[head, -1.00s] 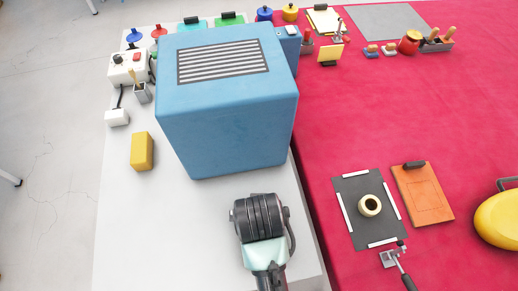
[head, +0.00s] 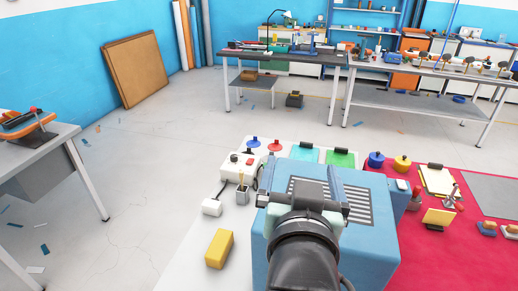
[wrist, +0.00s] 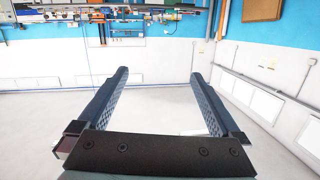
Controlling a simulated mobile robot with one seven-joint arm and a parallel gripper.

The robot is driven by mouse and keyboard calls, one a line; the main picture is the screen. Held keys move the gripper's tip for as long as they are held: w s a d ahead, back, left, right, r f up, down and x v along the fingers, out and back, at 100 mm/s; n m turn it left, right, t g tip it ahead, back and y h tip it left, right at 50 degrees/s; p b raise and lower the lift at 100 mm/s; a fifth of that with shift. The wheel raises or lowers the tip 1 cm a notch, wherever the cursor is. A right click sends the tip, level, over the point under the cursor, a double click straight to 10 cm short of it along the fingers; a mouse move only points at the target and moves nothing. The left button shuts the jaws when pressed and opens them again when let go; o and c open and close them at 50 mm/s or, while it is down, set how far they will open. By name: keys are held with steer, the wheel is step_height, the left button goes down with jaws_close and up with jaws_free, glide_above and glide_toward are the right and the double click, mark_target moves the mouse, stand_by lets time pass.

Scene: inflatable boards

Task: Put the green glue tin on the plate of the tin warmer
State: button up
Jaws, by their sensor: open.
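I cannot make out a green glue tin in either current view; the big blue box and my arm hide part of the table. A white box with a knob and a red switch (head: 241,166) stands at the table's left edge; it may be the tin warmer, but I cannot see a plate on it clearly. My gripper (head: 303,172) is open and empty, raised over the blue box and pointing away from me. In the wrist view its two fingers (wrist: 159,76) are wide apart with only floor and far wall between them.
The big blue box (head: 275,255) with a striped vent fills the middle. A blue tin (head: 375,160) and a yellow tin (head: 402,163) stand behind right. Red cloth (head: 440,265) covers the right.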

steer(key=s+a+r+t, duration=0.2)
steer(key=s+r+t, duration=0.1)
steer(key=r, duration=0.6)
steer(key=s+a+r+n+t+y, duration=0.1)
steer(key=s+r+t, duration=0.3)
steer(key=r, duration=0.6)
steer(key=s+a+r+n+t+y, duration=0.1)
steer(key=s+a+r+t, duration=0.2)
steer(key=r, duration=0.7)
steer(key=shift+s+a+t, duration=0.2)
steer(key=shift+s+t, duration=0.05)
steer(key=shift+t, duration=0.35)
